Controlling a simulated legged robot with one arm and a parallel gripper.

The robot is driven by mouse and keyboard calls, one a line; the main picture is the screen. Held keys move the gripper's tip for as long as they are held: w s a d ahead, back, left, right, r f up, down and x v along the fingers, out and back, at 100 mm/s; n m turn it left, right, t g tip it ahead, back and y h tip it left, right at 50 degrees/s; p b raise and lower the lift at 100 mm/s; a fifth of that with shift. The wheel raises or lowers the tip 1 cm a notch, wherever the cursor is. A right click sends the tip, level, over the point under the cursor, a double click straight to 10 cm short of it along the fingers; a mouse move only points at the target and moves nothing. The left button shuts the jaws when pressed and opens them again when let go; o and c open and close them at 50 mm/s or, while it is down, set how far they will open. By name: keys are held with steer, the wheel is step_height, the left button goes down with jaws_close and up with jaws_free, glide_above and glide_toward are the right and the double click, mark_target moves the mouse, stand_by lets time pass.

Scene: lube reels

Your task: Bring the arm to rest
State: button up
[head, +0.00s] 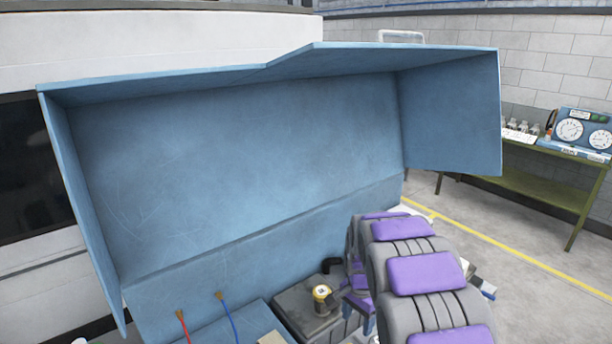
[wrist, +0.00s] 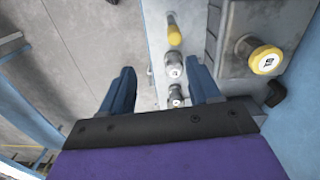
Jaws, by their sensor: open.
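My arm (head: 425,275), grey with purple panels, reaches forward at the lower right of the head view and hides much of what lies behind it. My gripper (wrist: 162,78) shows in the wrist view with its two blue fingers apart and nothing between them. It points down over the edge of a grey panel with small fittings (wrist: 174,68). In the head view the gripper is mostly hidden behind the arm.
A blue hood (head: 240,140) stands over the work area. A yellow-capped knob (head: 323,295) sits on a dark box, also in the wrist view (wrist: 264,58). Red and blue hoses (head: 229,315) are at lower left. A green bench (head: 545,185) with gauges stands right; the floor (head: 500,235) before it is clear.

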steer(key=s+r+n+b, duration=0.15)
steer(key=s+r, duration=0.25)
steer(key=s, duration=0.4)
steer(key=s+r+n, duration=0.3)
steer(key=s+r, duration=0.2)
steer(key=s, duration=0.3)
steer(key=s+n+g+b, duration=0.1)
steer(key=s+n, duration=0.4)
steer(key=s, duration=1.8)
steer(key=shift+a+r+g, duration=0.2)
steer(key=shift+g, duration=0.1)
steer(key=shift+n, duration=0.25)
